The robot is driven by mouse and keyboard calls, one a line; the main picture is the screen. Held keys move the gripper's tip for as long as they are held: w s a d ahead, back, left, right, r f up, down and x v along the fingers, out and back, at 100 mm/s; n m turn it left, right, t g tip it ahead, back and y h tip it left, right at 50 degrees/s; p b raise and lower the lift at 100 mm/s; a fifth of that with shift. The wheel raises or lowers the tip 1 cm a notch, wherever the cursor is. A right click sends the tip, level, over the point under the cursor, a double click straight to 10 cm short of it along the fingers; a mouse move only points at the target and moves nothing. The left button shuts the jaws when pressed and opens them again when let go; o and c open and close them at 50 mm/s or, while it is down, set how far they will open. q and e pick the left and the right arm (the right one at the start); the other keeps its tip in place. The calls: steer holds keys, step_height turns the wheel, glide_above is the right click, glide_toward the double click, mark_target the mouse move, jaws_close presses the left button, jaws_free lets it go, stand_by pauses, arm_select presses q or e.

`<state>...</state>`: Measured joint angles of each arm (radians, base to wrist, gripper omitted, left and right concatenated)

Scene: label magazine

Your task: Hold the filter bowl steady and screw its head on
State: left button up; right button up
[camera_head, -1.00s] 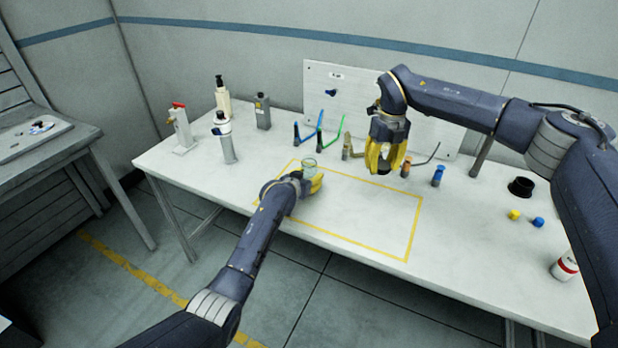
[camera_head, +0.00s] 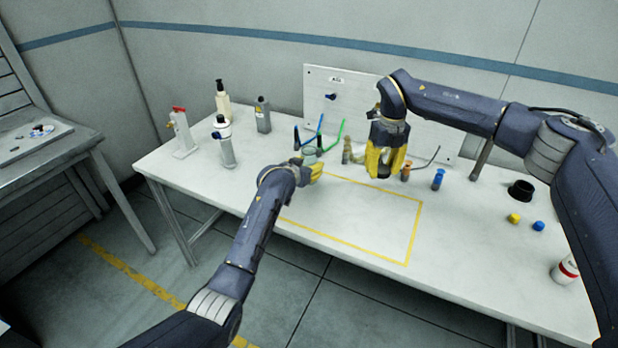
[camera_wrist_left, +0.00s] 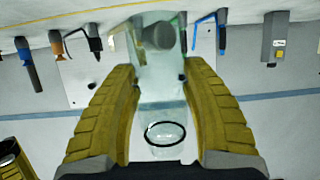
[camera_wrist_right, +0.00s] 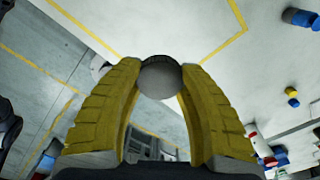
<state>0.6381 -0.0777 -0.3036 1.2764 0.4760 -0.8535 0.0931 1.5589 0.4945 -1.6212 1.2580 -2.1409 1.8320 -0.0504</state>
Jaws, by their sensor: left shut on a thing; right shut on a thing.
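The filter bowl (camera_wrist_left: 158,92), a clear greenish cup with a dark ring (camera_wrist_left: 165,133), is between the yellow fingers of my left gripper (camera_wrist_left: 160,100), which is shut on it. In the head view the bowl (camera_head: 309,153) shows above the left gripper (camera_head: 313,168), near the table's middle; whether it touches the table is unclear. My right gripper (camera_head: 385,160) points down and is shut on the head, a dark-rimmed round grey piece (camera_wrist_right: 159,78). The head's lower end (camera_head: 383,171) shows below its fingertips. Bowl and head are apart, the head to the right.
A white panel (camera_head: 350,90) stands behind, with coloured hooked tools (camera_head: 340,132) before it. Bottles (camera_head: 263,114) and a red-topped stand (camera_head: 183,132) are at the left. A black cup (camera_head: 521,188) and small caps (camera_head: 514,218) are at the right. The yellow-outlined area (camera_head: 360,205) is largely clear.

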arm_select(q)
step_height(320, 180, up, 14)
steer(key=shift+f, duration=0.25)
stand_by(0.4)
